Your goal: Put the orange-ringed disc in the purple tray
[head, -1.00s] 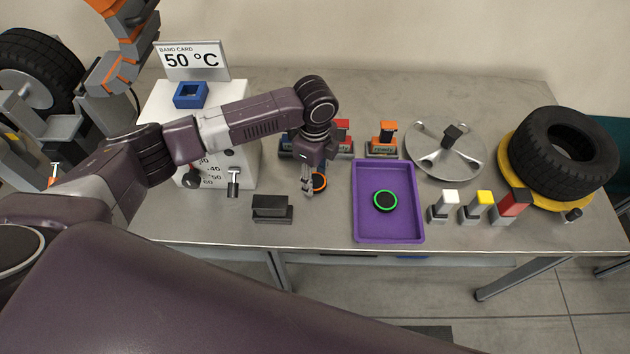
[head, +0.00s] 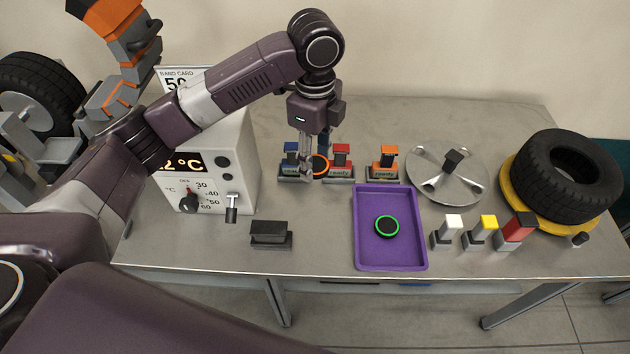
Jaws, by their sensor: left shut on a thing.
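The orange-ringed disc (head: 320,165) is dark with an orange rim and hangs in my left gripper (head: 308,172), which is shut on it. The gripper points down above the table, in front of the red and blue blocks as seen in the head view. The fingers partly hide the disc. The purple tray (head: 390,261) lies to the right and nearer, with a green-ringed disc (head: 386,226) inside it. My right gripper is not in view.
Stands with a blue block (head: 291,150), a red block (head: 342,155) and an orange block (head: 385,158) stand behind the tray. White, yellow and red-topped blocks stand right of it. A black holder (head: 269,234) is front left. A tyre (head: 566,165) and metal disc (head: 447,190) lie right.

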